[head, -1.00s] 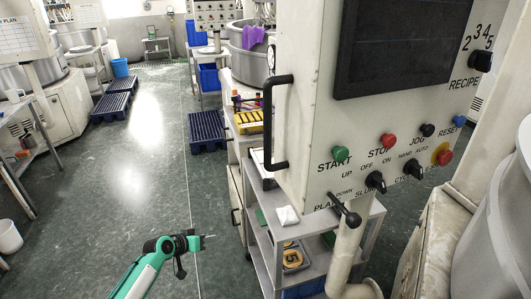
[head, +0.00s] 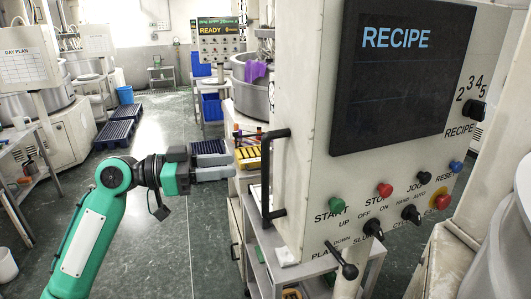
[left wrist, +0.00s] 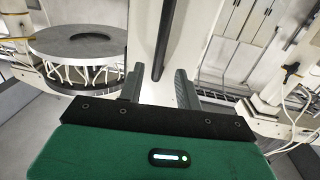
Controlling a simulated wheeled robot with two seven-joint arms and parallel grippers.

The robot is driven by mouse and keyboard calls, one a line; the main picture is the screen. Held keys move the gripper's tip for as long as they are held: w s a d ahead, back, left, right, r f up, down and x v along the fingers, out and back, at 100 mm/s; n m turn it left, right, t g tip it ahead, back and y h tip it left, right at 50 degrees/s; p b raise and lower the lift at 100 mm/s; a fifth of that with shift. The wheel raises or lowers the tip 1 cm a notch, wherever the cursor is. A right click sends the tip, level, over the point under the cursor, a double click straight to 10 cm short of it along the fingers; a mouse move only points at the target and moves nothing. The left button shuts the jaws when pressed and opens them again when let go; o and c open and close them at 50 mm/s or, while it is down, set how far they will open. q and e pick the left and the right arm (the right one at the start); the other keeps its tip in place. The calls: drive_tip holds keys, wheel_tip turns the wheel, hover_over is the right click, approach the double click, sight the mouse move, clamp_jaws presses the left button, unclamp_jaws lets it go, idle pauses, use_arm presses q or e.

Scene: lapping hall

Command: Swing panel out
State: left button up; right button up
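The control panel (head: 300,110) is a large cream box with a dark screen (head: 400,75) reading RECIPE and rows of coloured buttons and knobs. A black bar handle (head: 268,178) stands on its left side. My left gripper (head: 232,160) is open and empty, its two grey fingers pointing right toward the handle, a short gap away. In the left wrist view the black handle bar (left wrist: 163,45) runs down between the open fingers (left wrist: 158,88), ahead of them. My right gripper is not in view.
A grey trolley (head: 262,268) stands under the panel. Blue pallets (head: 116,132) lie on the floor at the left, near a white machine (head: 62,130). A pale machine drum (head: 500,235) is at the right. The aisle floor (head: 170,110) is clear.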

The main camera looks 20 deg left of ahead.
use_arm(q)
drive_tip(key=p+x, duration=0.3)
drive_tip(key=x, duration=0.6)
drive_tip(key=shift+p, duration=0.35)
drive_tip(key=shift+c, duration=0.8)
clamp_jaws()
